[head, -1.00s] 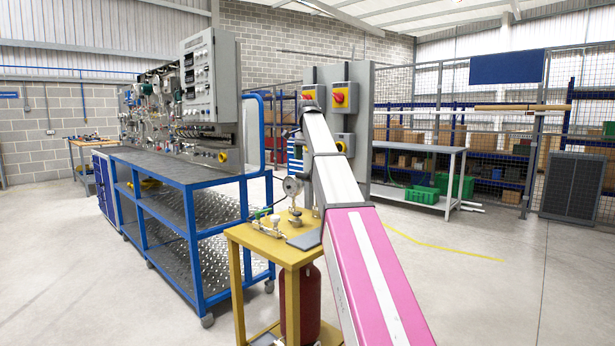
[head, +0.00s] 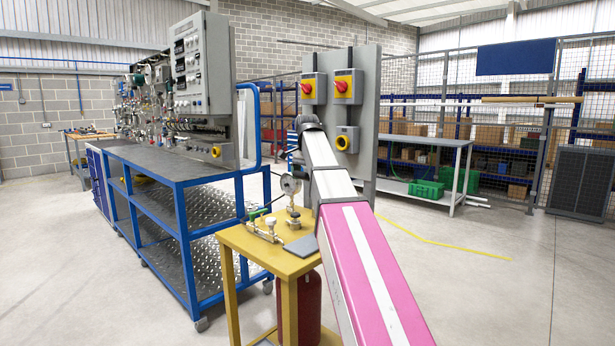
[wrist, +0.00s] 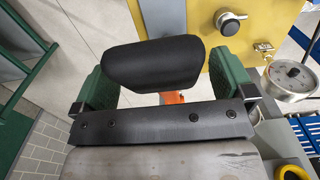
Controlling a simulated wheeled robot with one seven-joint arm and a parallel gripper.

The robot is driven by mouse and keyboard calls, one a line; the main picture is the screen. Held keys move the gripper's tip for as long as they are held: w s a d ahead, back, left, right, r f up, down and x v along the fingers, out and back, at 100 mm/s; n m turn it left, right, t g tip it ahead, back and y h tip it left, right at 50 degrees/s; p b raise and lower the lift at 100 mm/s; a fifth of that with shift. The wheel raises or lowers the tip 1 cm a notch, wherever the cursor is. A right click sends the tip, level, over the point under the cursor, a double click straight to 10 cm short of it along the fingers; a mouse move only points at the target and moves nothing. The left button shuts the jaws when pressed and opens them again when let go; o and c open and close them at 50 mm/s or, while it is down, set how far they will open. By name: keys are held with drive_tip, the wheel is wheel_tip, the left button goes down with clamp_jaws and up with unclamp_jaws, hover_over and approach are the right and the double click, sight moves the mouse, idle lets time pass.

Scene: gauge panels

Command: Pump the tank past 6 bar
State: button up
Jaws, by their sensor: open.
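A yellow table (head: 270,262) holds a round gauge (head: 290,186) on a fitting with a small valve (head: 271,222). A dark red tank (head: 308,305) stands below the tabletop, partly hidden by my arm. The gauge (wrist: 291,76) also shows at the right of the wrist view; I cannot read its value. A black padded handle (wrist: 150,62) with an orange part (wrist: 172,97) beneath lies between the green fingers of my gripper (wrist: 158,82). The gripper is open around the handle; I cannot tell whether they touch. In the head view my arm hides the handle and gripper.
A blue cart (head: 178,205) with an instrument panel (head: 202,65) stands left of the table. A grey board (head: 368,85) with red-and-yellow switches (head: 343,86) stands behind my arm. A long bench (head: 425,190) with green crates is farther right.

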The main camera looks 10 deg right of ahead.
drive_tip(key=shift+c, duration=0.3)
drive_tip(key=c, duration=1.2)
drive_tip(key=shift+s+a+f+t+h, duration=0.3)
drive_tip(key=shift+f+t+h, duration=0.35)
drive_tip(key=shift+f, duration=1.25)
drive_tip(key=shift+s+a+f+t+h, duration=0.35)
drive_tip(key=shift+f+h, duration=0.45)
drive_tip(key=shift+f, duration=1.1)
drive_tip(key=shift+s+a+f+t+h, duration=0.15)
drive_tip(key=shift+a+f+t+h, duration=0.4)
drive_tip(key=shift+f, duration=1.35)
drive_tip(key=shift+d, duration=0.15)
drive_tip(key=o, duration=1.3)
drive_tip(key=shift+c, duration=0.2)
drive_tip(key=shift+r, duration=0.1)
drive_tip(key=v, duration=1)
drive_tip(key=shift+a+r, duration=0.25)
